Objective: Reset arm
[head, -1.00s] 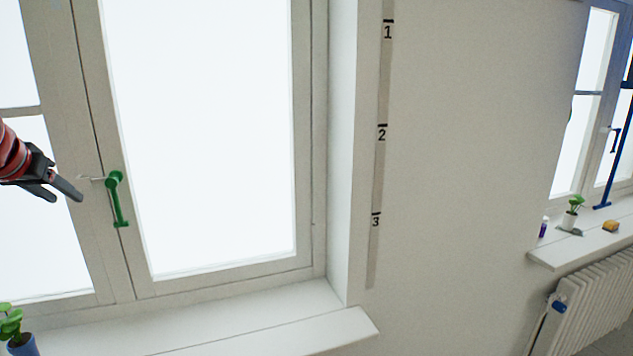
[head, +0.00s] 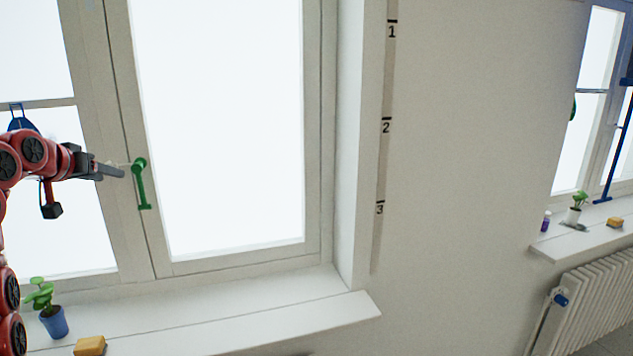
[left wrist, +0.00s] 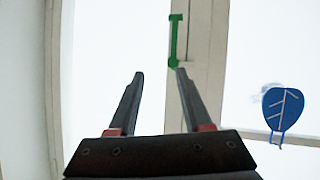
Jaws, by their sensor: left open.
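My left arm comes in from the left in the head view, bent at its red joints. Its gripper (head: 112,170) points right, in front of the window frame, with its tips close to the green window handle (head: 142,184) in the picture. Whether they touch cannot be told there. In the left wrist view the two fingers (left wrist: 160,74) are apart with nothing between them. The green handle (left wrist: 175,42) shows beyond the right fingertip. My right gripper is not in view.
A potted plant (head: 54,322) and a yellow block (head: 90,346) stand on the white windowsill (head: 250,312). A blue leaf shape (left wrist: 283,108) is on the pane. A radiator (head: 595,305) is under another window at right.

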